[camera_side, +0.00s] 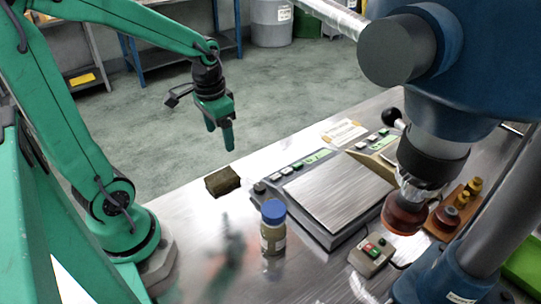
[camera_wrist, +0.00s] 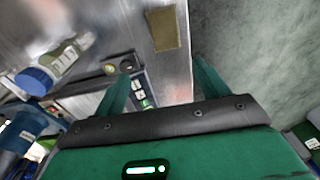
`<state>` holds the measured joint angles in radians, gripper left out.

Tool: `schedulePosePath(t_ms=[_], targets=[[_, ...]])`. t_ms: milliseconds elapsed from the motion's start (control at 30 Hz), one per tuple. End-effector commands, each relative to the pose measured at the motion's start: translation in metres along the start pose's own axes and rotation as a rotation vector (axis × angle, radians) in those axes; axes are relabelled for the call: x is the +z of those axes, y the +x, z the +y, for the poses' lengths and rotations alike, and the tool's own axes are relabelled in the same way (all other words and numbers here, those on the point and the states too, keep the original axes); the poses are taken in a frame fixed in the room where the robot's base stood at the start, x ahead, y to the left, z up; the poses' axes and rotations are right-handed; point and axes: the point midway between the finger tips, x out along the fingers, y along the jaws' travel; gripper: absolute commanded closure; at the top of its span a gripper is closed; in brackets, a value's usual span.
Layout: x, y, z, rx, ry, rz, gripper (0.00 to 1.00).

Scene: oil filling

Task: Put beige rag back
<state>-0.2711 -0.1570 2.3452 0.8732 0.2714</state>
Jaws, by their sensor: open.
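The beige rag, a small folded olive-brown block (camera_side: 222,181), lies flat near the left edge of the metal table (camera_side: 210,225). In the wrist view it shows as a tan rectangle (camera_wrist: 163,29), ahead of my fingers and close to the table edge. My gripper (camera_side: 219,138) hangs above and behind the rag in the side view, fingers pointing down. In the wrist view its two green fingers (camera_wrist: 161,72) stand apart with nothing between them. My gripper does not touch the rag.
A jar with a blue lid (camera_side: 273,228) stands right of the rag. A flat scale (camera_side: 330,195) lies behind it, and a button box (camera_side: 371,256) sits to the right. A large blue machine (camera_side: 460,90) overhangs the right side. The table's front left is clear.

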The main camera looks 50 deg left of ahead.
Motion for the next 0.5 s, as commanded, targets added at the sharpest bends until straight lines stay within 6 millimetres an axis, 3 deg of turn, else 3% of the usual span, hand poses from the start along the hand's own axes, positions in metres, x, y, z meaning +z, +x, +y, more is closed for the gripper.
schedulePosePath(t_ms=[500], targets=[[0.026,-0.076,0.056,-0.008,0.001,0.297,0.26]])
